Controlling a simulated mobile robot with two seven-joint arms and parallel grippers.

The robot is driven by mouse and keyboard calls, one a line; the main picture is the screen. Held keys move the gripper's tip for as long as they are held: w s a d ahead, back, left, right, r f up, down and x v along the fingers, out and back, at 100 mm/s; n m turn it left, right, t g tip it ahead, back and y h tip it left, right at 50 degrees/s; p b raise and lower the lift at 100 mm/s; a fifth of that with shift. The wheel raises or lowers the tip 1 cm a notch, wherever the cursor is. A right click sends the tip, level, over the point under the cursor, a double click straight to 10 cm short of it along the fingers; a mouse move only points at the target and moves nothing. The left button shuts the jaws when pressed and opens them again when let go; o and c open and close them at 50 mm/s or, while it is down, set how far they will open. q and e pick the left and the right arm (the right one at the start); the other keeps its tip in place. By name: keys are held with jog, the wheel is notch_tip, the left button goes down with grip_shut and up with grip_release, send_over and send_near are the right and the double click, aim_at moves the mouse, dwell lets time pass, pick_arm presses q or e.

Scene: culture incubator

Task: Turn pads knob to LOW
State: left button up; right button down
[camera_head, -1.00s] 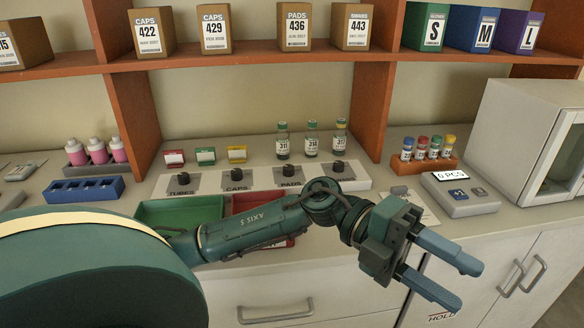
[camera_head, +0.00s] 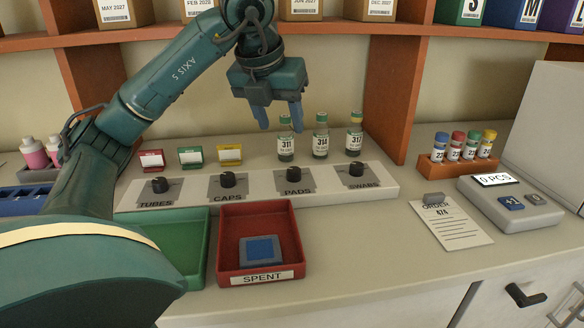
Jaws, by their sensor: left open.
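The pads knob (camera_head: 293,174) is a small black knob above the word PADS on a pale control strip (camera_head: 380,191). It stands between the caps knob (camera_head: 227,180) and the swabs knob (camera_head: 356,169); a tubes knob (camera_head: 160,185) is at the far left. No LOW mark is readable at this size. My left gripper (camera_head: 279,118) is open and empty, pointing down above and behind the strip, a little left of the pads knob and clear of it. My right gripper is not in view.
Several vials (camera_head: 320,137) stand behind the strip, close to the gripper. Colored card holders (camera_head: 190,156) stand behind its left part. A red SPENT tray (camera_head: 228,240) and a green tray (camera_head: 180,250) lie in front. An orange vial rack (camera_head: 458,167) is at right.

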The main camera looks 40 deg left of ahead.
aim_at(293, 170)
pick_arm(q)
jog(key=b+x, duration=0.2)
jog(key=x, duration=1)
jog(key=shift+f+b, duration=0.3)
jog(key=shift+w+f, duration=0.15)
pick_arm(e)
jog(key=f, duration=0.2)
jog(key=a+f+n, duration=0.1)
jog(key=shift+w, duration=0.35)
pick_arm(q)
jog(key=c, duration=1)
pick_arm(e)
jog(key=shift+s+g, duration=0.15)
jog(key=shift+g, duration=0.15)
